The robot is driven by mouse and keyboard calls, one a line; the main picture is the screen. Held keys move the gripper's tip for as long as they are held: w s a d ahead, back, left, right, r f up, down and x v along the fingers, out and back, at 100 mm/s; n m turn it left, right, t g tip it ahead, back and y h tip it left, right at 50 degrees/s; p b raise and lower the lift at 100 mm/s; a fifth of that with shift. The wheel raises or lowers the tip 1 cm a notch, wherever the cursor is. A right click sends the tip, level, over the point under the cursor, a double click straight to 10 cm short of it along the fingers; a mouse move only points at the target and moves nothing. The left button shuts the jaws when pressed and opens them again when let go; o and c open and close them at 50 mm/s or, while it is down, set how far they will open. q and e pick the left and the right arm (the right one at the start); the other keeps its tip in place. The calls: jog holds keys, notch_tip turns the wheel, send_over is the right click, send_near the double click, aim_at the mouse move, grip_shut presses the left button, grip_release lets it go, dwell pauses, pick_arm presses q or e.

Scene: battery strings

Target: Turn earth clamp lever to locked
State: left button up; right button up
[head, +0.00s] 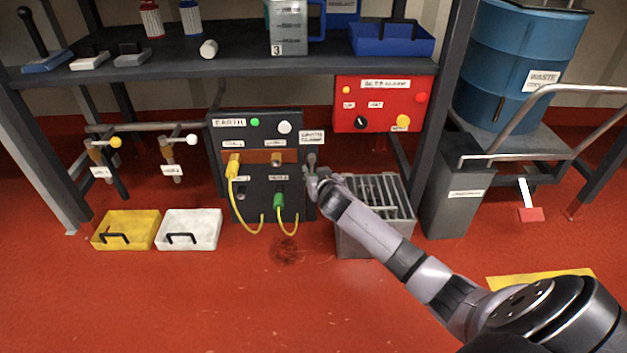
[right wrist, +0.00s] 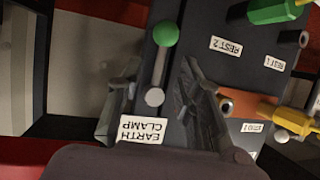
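The earth clamp lever is a grey rod with a green ball knob (right wrist: 165,34) and a round pivot (right wrist: 154,97). The knob lies on the far side of the pivot from the upside-down EARTH CLAMP label (right wrist: 143,130). In the head view the label (head: 311,137) is at the dark panel's right edge (head: 298,125), and the gripper largely hides the lever. My right gripper (head: 314,178) is at the lever. Its open fingers (right wrist: 160,66) stand on either side of the rod, with gaps visible. My left gripper is not in view.
A yellow plug (head: 234,165) and a green plug (head: 278,202) with yellow cables sit in the panel. A red box (head: 383,92) hangs at upper right. A grey slatted crate (head: 372,244) stands below my right arm. Yellow (head: 124,222) and white trays (head: 188,222) lie left.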

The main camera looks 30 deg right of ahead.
aim_at(312, 169)
jog(key=shift+b+x, duration=0.6)
jog(key=shift+x, duration=0.8)
jog(key=shift+c, duration=0.3)
grip_shut()
